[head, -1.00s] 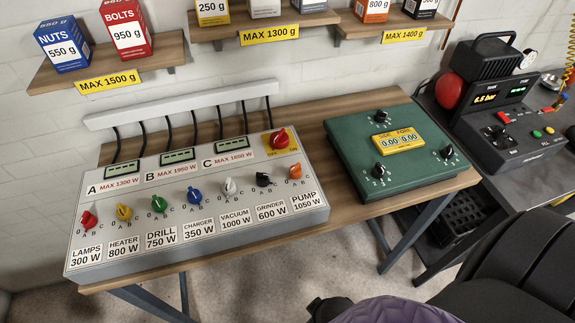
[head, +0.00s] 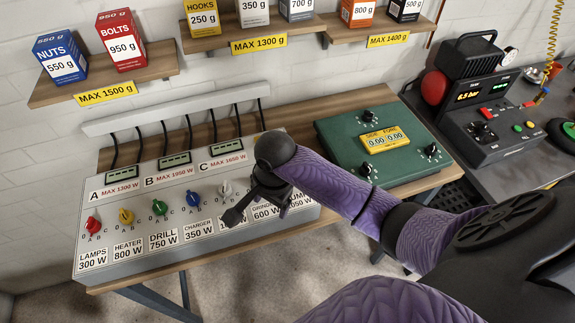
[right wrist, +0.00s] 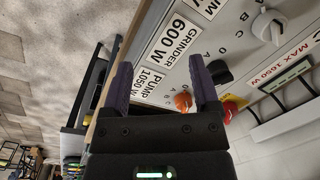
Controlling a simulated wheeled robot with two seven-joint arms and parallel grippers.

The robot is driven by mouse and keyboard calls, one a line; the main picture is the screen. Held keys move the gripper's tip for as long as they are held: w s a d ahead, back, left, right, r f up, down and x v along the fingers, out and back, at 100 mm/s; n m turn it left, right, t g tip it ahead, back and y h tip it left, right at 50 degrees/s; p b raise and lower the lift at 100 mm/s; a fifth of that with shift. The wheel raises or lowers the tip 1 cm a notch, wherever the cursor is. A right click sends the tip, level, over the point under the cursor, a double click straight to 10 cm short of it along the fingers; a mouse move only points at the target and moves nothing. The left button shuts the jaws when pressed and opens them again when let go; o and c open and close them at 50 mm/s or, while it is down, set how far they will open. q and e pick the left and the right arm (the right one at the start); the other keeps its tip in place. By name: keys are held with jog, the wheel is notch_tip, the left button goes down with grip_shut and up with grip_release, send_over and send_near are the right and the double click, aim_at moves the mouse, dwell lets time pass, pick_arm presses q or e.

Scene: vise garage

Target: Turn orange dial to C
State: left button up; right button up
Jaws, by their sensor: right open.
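The orange dial (right wrist: 183,101) is on the grey panel (head: 170,252), above the label PUMP 1050 W (right wrist: 153,92). In the right wrist view it shows between the two fingers of my right gripper (right wrist: 160,72), nearer the right finger and beyond the gripper body. I cannot tell which mark it points to. In the head view my right arm and gripper (head: 258,213) hide the orange dial. The right gripper is open and empty, over the right part of the panel. My left gripper is not in view.
A black dial (right wrist: 220,71) and a white dial (right wrist: 270,27) sit near the orange one. A red knob (right wrist: 229,110) is close by too. Red, yellow, green and blue dials (head: 192,199) line the panel's left. A green box (head: 335,130) stands to the right.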

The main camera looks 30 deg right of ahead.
jog(key=w+d+r+m, duration=0.2)
jog(key=d+m, duration=0.1)
jog(key=m, duration=0.1)
jog(key=w+d+r+m, duration=0.2)
jog(key=w+d+m, duration=0.1)
jog(key=m, duration=0.1)
jog(key=w+d+r+m, duration=0.2)
jog(key=d+m, duration=0.1)
jog(key=m, duration=0.1)
jog(key=shift+w+r+g+h, duration=0.15)
jog(key=shift+r+g+h, duration=0.15)
jog(key=shift+r+g, duration=0.1)
notch_tip(320, 180, down, 10)
jog(key=b, duration=0.4)
jog(key=shift+a+r, duration=0.1)
grip_shut()
